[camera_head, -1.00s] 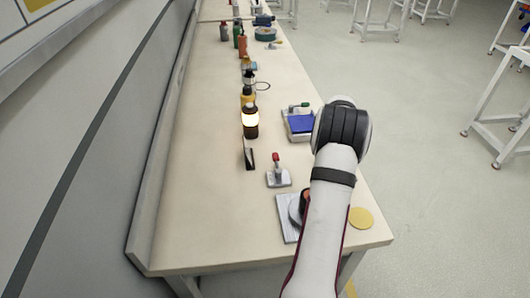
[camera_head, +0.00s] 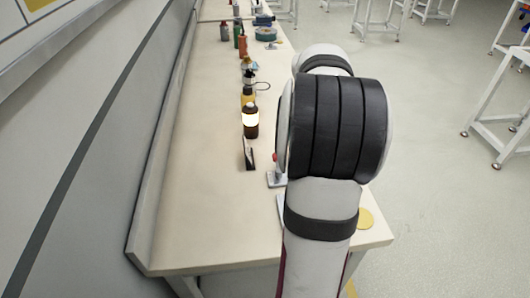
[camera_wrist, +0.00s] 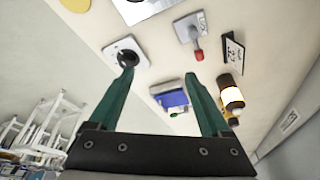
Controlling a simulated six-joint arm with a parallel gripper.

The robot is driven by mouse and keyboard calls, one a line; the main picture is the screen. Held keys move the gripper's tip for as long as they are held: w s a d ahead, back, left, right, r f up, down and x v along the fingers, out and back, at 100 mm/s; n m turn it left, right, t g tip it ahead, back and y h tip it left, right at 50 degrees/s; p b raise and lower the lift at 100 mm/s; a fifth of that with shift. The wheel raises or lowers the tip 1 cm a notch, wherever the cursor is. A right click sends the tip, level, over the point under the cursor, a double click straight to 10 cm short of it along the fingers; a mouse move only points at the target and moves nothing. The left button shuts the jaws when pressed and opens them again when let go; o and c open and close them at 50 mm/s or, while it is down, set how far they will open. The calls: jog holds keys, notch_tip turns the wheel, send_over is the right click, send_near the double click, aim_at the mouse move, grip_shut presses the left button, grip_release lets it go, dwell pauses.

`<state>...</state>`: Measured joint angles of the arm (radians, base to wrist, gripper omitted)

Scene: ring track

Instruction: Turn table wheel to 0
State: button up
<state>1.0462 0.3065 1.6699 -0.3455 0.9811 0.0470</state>
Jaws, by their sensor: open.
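In the wrist view a black round knob or wheel (camera_wrist: 125,57) sits on a square white plate on the table; it looks like the table wheel, but no numbers are readable. My gripper (camera_wrist: 160,75) is open and empty, with two green fingers spread apart. The left fingertip overlaps the lower edge of the wheel in the picture; I cannot tell whether it touches. In the head view my arm hides the gripper and the wheel.
A red-handled lever on a grey plate (camera_wrist: 188,28), a blue tray (camera_wrist: 173,99), a small sign (camera_wrist: 232,52) and a glowing bottle (camera_wrist: 231,97) stand around. A yellow disc (camera_head: 365,218) lies near the table's right edge. The table's left part (camera_head: 190,220) is clear.

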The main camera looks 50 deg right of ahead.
jog(key=w+a+r+n+y, duration=0.1)
jog(key=w+a, duration=0.3)
jog(key=a, duration=0.7)
jog(key=shift+n, duration=0.5)
jog(key=shift+w+a, duration=0.1)
jog(key=a+n+y, duration=0.2)
jog(key=a+n, duration=0.1)
jog(key=a, duration=1.2)
jog(key=s+a+f+n+y, duration=0.1)
jog(key=s+a+n, duration=0.1)
jog(key=s+a, duration=0.4)
jog(key=s+a+f+n+g+y, duration=0.1)
jog(key=s+a+f+n, duration=0.1)
jog(key=s+a, duration=0.5)
jog(key=a, duration=0.4)
jog(key=shift+a+f, duration=0.15)
jog(key=shift+a, duration=0.25)
